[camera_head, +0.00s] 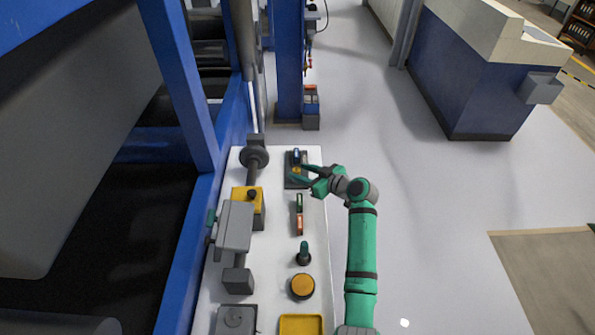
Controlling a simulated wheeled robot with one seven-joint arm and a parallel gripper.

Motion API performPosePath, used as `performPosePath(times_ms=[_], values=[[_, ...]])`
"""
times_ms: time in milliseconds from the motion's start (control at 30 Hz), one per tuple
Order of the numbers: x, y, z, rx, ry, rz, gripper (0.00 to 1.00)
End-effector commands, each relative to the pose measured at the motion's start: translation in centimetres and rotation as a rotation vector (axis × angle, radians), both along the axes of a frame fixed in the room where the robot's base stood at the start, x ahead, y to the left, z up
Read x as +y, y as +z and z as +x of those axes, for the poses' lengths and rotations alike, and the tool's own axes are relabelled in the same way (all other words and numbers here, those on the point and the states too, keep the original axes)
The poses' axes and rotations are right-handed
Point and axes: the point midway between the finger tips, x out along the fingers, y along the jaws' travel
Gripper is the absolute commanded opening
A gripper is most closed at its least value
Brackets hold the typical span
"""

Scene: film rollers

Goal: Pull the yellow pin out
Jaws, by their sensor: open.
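A small yellow spot (296,169), which may be the yellow pin, shows on a dark plate (290,184) at the far end of the white bench. It is too small to make out its shape or how deep it sits. A blue-and-white part (296,154) is just behind it on the same plate.
The white bench (275,260) also holds a yellow block with a dark knob (248,198), a grey machine (235,226), a green-and-red part (299,215), a green-topped handle (303,254), an orange round button (302,286) and a yellow tray (302,325). Blue framework stands left; floor is open right.

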Motion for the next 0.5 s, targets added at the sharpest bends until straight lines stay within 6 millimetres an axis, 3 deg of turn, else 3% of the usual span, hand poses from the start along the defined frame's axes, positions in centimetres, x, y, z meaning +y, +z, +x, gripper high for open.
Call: performPosePath(times_ms=[300, 500], values=[[-4.0, 2.2, -3.8, -0.001, -0.005, 0.001, 0.41], [-5.2, 2.8, -5.0, 0.001, -0.004, 0.001, 0.41]])
